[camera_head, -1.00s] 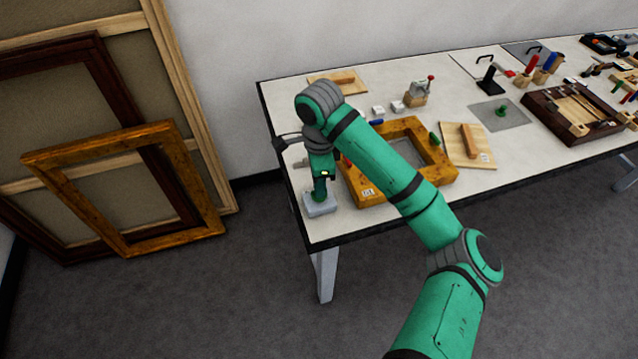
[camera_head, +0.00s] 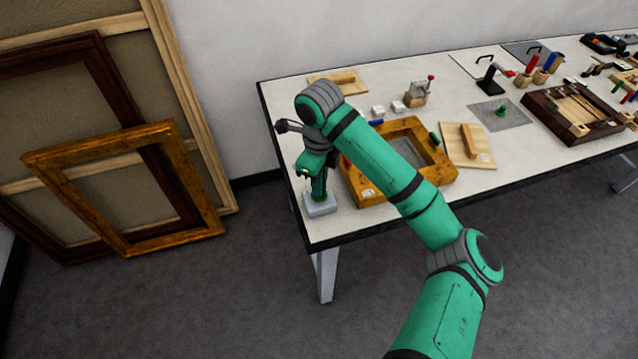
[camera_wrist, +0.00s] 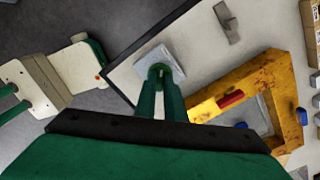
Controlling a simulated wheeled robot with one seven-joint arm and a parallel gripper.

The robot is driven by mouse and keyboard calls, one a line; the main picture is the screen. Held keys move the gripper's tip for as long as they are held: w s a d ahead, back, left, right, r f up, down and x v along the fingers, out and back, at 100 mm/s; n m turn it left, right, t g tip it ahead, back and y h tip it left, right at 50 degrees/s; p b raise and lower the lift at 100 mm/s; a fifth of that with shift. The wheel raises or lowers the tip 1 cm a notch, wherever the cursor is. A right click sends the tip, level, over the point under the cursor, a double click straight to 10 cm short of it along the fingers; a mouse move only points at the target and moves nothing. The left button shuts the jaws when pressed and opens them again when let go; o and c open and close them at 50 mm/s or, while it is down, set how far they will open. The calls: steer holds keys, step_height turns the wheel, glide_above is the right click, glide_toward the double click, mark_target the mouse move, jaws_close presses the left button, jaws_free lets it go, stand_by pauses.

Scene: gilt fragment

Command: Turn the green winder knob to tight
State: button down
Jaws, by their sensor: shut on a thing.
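The winder's pale grey base block (camera_head: 320,206) stands at the near left corner of the table. It also shows in the wrist view (camera_wrist: 174,67). The green knob (camera_wrist: 158,71) on top of it is small and mostly hidden between my fingertips. My gripper (camera_head: 318,190) points down over the block and is shut on the knob. In the wrist view my two green fingers (camera_wrist: 160,84) reach down to it, one on each side. No tight mark or pointer can be made out, so the knob's angle cannot be told.
A gilt frame (camera_head: 440,178) lies right of the winder, partly behind my arm. A red piece (camera_wrist: 231,100) and a blue piece (camera_wrist: 240,125) are at it. A grey part (camera_wrist: 227,22) lies on the tabletop near the block. The table edge is close by.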

steer(key=shift+r, duration=0.1)
stand_by(0.3)
steer(key=c, duration=1.8)
jaws_free()
steer(key=shift+c, duration=0.2)
